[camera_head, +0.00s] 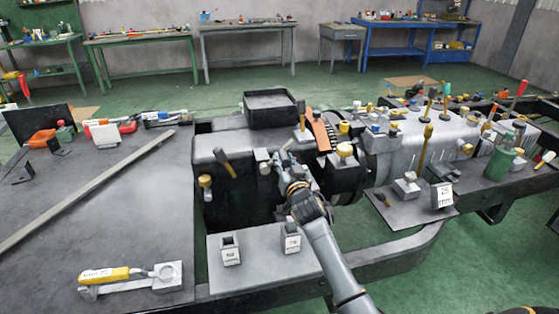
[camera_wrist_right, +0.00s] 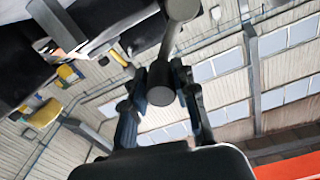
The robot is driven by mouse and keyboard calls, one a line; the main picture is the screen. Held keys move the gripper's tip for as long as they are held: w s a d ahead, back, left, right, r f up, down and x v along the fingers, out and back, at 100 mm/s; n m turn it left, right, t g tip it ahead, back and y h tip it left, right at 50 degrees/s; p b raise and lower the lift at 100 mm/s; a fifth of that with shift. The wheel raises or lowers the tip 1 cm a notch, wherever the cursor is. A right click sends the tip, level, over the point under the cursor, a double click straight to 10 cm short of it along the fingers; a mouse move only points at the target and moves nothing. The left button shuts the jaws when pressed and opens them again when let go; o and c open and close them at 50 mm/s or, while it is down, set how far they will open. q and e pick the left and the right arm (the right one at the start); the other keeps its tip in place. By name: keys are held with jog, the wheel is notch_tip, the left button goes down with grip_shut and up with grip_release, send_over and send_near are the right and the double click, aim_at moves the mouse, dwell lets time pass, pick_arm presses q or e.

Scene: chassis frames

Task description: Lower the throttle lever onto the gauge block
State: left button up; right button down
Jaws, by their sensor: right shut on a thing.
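My right gripper (camera_head: 279,162) is at the front of the dark machine in the middle of the head view. In the head view the lever is small and partly hidden by the gripper. Two small labelled blocks, a left one (camera_head: 230,251) and a right one (camera_head: 291,240), stand on a grey plate below. Another labelled block (camera_head: 441,197) stands on the right plate. I cannot tell which is the gauge block.
A dark box (camera_head: 270,106) sits on top of the machine. A caliper-like tool with a yellow grip (camera_head: 118,274) lies on the left table. Several levers and knobs crowd the machine's right part. The grey plate (camera_head: 258,275) has bare room around its blocks.

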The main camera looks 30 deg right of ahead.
jog(key=shift+s+d+f+m, duration=0.1)
jog(key=shift+d+f+m, duration=0.25)
jog(key=shift+f+m, duration=0.65)
jog(key=shift+s+d+f+m, duration=0.1)
jog(key=shift+d+f+m, duration=0.3)
jog(key=shift+m, duration=1.05)
jog(key=shift+s+d+f+m, duration=0.1)
jog(key=shift+d+f+m, duration=0.15)
jog(key=shift+f+m, duration=0.75)
jog(key=shift+r+m, duration=0.2)
jog(key=shift+m, duration=0.15)
jog(key=c, duration=1.1)
grip_release()
jog(key=shift+o, duration=0.2)
jog(key=v, duration=1.2)
